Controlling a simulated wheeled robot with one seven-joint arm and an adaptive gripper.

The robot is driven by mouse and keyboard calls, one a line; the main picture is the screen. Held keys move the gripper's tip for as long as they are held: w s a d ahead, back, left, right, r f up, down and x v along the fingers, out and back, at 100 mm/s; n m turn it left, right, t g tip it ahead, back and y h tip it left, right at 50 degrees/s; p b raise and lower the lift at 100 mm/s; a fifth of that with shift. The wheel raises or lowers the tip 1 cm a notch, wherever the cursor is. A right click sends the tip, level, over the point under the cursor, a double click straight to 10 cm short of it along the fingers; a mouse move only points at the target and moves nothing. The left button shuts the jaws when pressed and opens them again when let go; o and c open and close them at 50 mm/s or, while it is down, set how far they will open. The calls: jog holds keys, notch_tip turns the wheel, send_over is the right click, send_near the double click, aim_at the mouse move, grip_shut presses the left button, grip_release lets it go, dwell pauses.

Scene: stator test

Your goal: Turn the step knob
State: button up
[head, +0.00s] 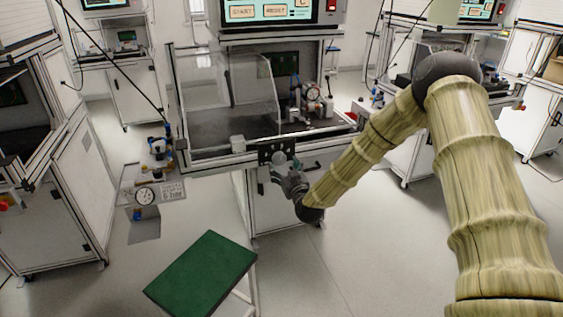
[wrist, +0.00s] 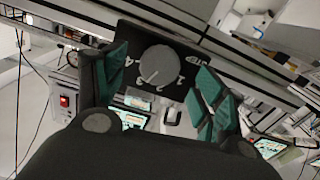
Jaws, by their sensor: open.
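The step knob (wrist: 158,65) is a round grey dial with a pointer line on a black plate, with numerals around it. In the head view the knob (head: 279,158) sits on the dark plate (head: 265,147) at the front edge of the workstation. My gripper (wrist: 160,85) is open, its green-padded fingers to the left and right of the knob with gaps on both sides. Whether the fingertips reach as deep as the knob I cannot tell. In the head view my gripper (head: 288,178) is just below and in front of the plate.
The workstation (head: 215,158) has a clear guard and a gauge (head: 312,94) on top. A green board (head: 205,272) stands in front at the lower left. Another cabinet (head: 62,190) is at the left. The floor between is open.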

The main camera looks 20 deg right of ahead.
aim_at(281, 161)
jog(key=shift+w+a, duration=0.1)
jog(key=shift+w, duration=1.85)
jog(key=c, duration=1)
